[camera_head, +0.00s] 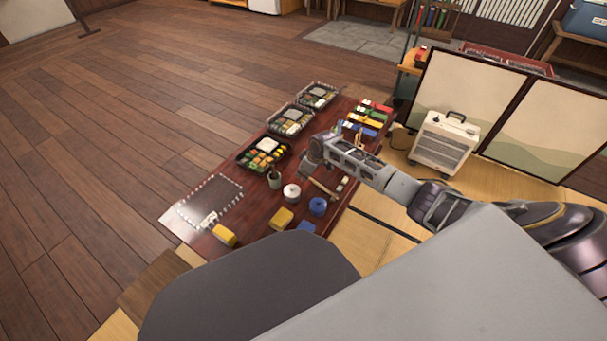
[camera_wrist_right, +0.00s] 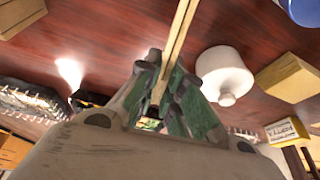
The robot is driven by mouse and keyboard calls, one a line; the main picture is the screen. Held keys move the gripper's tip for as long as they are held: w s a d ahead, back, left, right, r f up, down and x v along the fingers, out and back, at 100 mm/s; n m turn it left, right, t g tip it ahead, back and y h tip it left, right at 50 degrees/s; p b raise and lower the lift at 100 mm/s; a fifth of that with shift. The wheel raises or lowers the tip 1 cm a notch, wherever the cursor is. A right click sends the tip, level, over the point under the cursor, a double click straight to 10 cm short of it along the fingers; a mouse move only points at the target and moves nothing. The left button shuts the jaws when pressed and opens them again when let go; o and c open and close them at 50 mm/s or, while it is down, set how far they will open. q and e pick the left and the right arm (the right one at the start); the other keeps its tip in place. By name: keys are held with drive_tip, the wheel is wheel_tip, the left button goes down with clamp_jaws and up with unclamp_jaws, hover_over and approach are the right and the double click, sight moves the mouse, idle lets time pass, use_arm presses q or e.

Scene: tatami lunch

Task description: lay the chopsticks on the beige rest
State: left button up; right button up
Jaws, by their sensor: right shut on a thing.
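My right gripper (camera_head: 306,170) is over the low dark-red table (camera_head: 262,205), reaching in from the right. In the right wrist view its green-padded fingers (camera_wrist_right: 165,100) are shut on the pale wooden chopsticks (camera_wrist_right: 182,35), which point away from the hand. In the head view the chopsticks (camera_head: 324,189) show as a thin tan line beside the gripper. Small pale pieces (camera_head: 343,183) lie near the table's right edge; I cannot tell whether one is the beige rest. My left gripper is not in view.
A white lidded pot (camera_head: 291,191), a blue round container (camera_head: 317,206), a yellow block (camera_head: 282,218) and a dark cup (camera_head: 274,179) stand close by. Several bento trays (camera_head: 264,155) line the table's far-left side. A white appliance (camera_head: 446,143) stands beyond the table's right side.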

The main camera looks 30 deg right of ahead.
idle(0.4)
drive_tip(key=o, duration=0.7)
drive_tip(key=shift+o, duration=0.3)
drive_tip(key=o, duration=0.5)
drive_tip(key=shift+c, duration=0.2)
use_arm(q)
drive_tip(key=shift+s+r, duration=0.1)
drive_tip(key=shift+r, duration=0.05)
use_arm(e)
drive_tip(key=shift+r, duration=0.15)
drive_tip(key=shift+r+p, duration=0.15)
drive_tip(key=shift+p, duration=0.15)
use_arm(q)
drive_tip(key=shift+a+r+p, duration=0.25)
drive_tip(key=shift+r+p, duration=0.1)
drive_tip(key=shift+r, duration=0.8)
use_arm(e)
drive_tip(key=shift+r, duration=0.3)
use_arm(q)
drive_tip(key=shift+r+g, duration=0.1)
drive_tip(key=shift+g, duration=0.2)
